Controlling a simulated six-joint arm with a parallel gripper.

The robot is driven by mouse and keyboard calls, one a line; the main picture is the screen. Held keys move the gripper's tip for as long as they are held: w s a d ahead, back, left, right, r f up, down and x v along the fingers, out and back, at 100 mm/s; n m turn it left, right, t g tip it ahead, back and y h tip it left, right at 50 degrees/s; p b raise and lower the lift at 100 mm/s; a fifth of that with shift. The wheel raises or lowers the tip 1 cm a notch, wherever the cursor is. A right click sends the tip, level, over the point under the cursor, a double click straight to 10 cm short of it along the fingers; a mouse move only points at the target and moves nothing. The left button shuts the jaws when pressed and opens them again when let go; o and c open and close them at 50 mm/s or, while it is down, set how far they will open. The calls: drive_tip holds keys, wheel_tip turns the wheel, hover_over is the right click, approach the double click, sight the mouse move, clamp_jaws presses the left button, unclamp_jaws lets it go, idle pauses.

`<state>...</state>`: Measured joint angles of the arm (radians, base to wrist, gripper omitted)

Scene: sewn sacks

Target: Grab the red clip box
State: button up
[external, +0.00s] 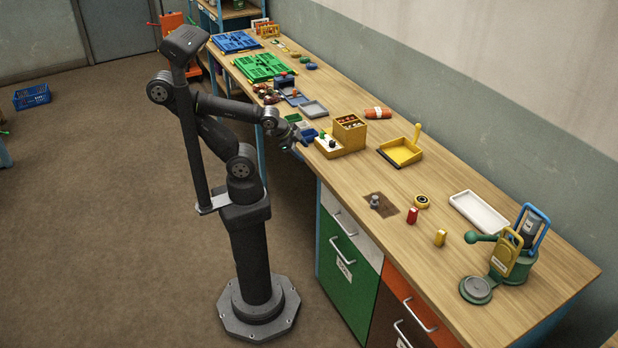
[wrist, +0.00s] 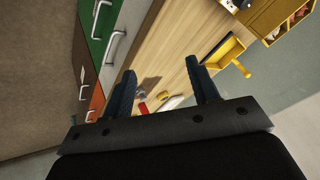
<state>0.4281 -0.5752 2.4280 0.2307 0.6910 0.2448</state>
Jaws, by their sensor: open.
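A small red box (external: 412,215), which looks like the red clip box, stands on the bench between a yellow-and-black round item and a yellow box. In the wrist view the red box (wrist: 142,108) is small and far off, seen between my fingers. My gripper (external: 301,139) is at the bench's near edge by the yellow organizer, well to the left of and behind the red box. In the wrist view my gripper (wrist: 164,84) has its two fingers wide apart with nothing between them.
A yellow box (external: 440,237) and a round yellow-black item (external: 421,201) flank the red box. A brown patch (external: 379,206) with a grey metal part lies left of it. A white tray (external: 478,212), yellow dustpan (external: 400,152) and green press (external: 510,262) stand around. Bare wood lies between.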

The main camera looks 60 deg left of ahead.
drive_tip(key=w+d+r+m+t+h, duration=0.25)
drive_tip(key=w+d+m, duration=0.35)
drive_tip(key=w+m, duration=0.4)
drive_tip(key=w+d+r+m+t+h, duration=0.1)
drive_tip(key=w+d+r+m+h, duration=0.15)
drive_tip(key=w+d+m, duration=0.65)
drive_tip(key=m+g+h, duration=0.7)
drive_tip(key=m+g, duration=0.1)
drive_tip(key=m, duration=1.5)
approach(412, 208)
drive_tip(key=shift+t, duration=0.25)
drive_tip(key=x, duration=0.5)
drive_tip(key=shift+w+f, duration=0.25)
drive_tip(key=shift+f, duration=0.15)
drive_tip(key=shift+s+r+x, duration=0.1)
drive_tip(key=shift+s+x, duration=0.05)
drive_tip(key=shift+x, duration=1.25)
drive_tip(key=shift+s+r+x, duration=0.15)
drive_tip(key=shift+s+x, duration=0.05)
drive_tip(key=shift+x, duration=1.25)
drive_tip(key=shift+d, duration=0.15)
drive_tip(key=c, duration=1.1)
